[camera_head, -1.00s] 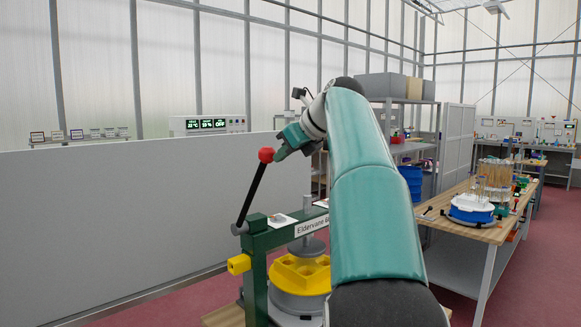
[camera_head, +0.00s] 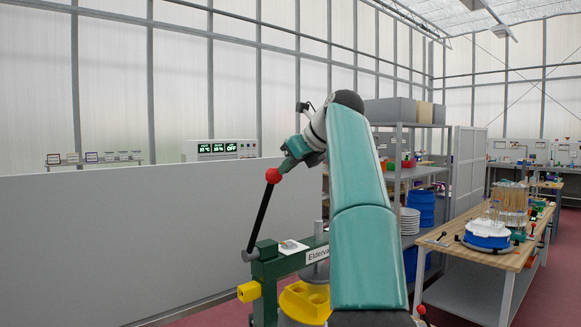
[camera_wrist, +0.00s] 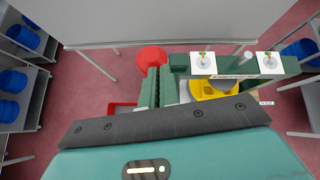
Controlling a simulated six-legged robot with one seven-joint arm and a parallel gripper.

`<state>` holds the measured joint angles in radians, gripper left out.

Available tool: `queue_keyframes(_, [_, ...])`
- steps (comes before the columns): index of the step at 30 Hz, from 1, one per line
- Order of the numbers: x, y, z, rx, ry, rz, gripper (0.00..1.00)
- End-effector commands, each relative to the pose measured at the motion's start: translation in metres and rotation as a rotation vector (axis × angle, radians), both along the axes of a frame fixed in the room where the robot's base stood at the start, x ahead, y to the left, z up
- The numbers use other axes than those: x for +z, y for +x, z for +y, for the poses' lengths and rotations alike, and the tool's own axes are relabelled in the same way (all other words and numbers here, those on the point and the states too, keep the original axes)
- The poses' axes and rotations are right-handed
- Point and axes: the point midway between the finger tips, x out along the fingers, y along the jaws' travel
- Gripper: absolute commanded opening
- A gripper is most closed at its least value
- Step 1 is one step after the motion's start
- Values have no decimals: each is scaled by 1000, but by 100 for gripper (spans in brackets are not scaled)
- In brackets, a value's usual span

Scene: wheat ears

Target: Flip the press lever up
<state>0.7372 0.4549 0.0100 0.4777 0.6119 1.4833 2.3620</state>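The press lever (camera_head: 262,218) is a black rod with a red knob. It points up from the green press frame (camera_head: 290,264) and leans a little right in the head view. The red knob (camera_head: 273,175) also shows in the wrist view (camera_wrist: 152,57), just beyond my fingertips. My gripper (camera_head: 284,167) is at the knob, touching or very close to it. Its green fingers (camera_wrist: 155,86) are close together with nothing seen between them. Contact with the knob cannot be told for sure. My arm hides the press's right part.
A yellow holder (camera_head: 303,299) sits under the press. A long grey partition (camera_head: 150,235) stands behind and left. A wooden table (camera_head: 490,250) with a blue-based device (camera_head: 487,236) is at right. Grey shelves (camera_head: 408,175) stand behind my arm. Red floor is open at far right.

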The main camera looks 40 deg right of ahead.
Motion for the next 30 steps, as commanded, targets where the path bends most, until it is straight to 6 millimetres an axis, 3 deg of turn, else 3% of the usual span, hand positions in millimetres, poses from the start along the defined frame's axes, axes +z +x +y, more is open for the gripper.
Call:
queue_keyframes(1, [-4, 11, 7, 20, 16, -9, 0])
queue_keyframes(11, [-3, 7, 5, 19, 16, -8, 0])
queue_keyframes(22, [27, -36, -2, 6, 4, -13, 0])
queue_keyframes(30, [33, -53, -4, 1, 3, -7, 0])
